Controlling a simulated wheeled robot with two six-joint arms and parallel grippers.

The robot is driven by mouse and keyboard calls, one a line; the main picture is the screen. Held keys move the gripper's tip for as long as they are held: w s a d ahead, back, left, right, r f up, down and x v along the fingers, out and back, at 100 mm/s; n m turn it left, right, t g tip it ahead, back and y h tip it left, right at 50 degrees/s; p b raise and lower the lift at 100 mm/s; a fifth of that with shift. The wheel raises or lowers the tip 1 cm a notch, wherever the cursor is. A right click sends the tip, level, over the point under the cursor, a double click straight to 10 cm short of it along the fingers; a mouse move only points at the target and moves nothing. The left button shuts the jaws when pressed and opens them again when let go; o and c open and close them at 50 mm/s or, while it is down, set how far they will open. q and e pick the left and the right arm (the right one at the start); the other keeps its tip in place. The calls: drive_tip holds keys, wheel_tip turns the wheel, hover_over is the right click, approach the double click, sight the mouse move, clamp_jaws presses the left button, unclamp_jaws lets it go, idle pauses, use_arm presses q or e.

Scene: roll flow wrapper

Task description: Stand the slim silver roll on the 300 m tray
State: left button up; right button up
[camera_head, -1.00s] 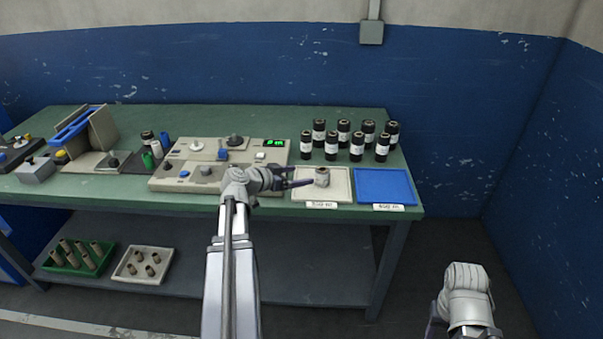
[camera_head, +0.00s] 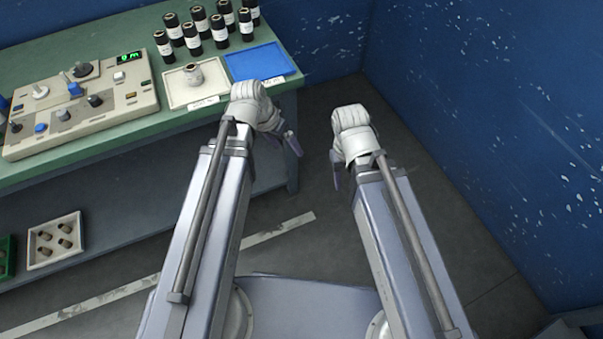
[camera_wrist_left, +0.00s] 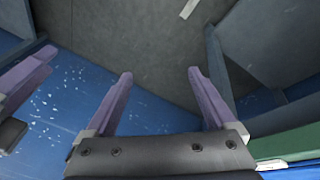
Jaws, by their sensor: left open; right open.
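The slim silver roll (camera_head: 193,75) stands upright on the white tray (camera_head: 180,98) at the bench's right part in the head view. A blue tray (camera_head: 262,66) stands right of it, empty. Both trays have front labels too small to read. My left gripper (camera_head: 290,143) is off the bench's front right corner, empty and apart from the roll; its spread fingers show in the left wrist view (camera_wrist_left: 161,78). My right gripper (camera_head: 338,178) hangs over the floor to the right, its fingers mostly hidden behind its arm.
Several black rolls (camera_head: 220,30) with white labels stand behind the trays. A beige control panel (camera_head: 75,103) with knobs and a green display is left of them. A white bin (camera_head: 54,243) with small cores sits on the lower shelf. A blue wall (camera_head: 480,110) closes the right side.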

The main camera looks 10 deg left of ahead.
use_arm(q)
drive_tip(key=s+d+f+g+y, duration=0.1)
drive_tip(key=s+d+y, duration=0.3)
drive_tip(key=s, duration=0.4)
drive_tip(key=shift+s+d+n+g+y, duration=0.2)
drive_tip(key=shift+d+n+g+y, duration=0.25)
drive_tip(key=shift+d, duration=0.4)
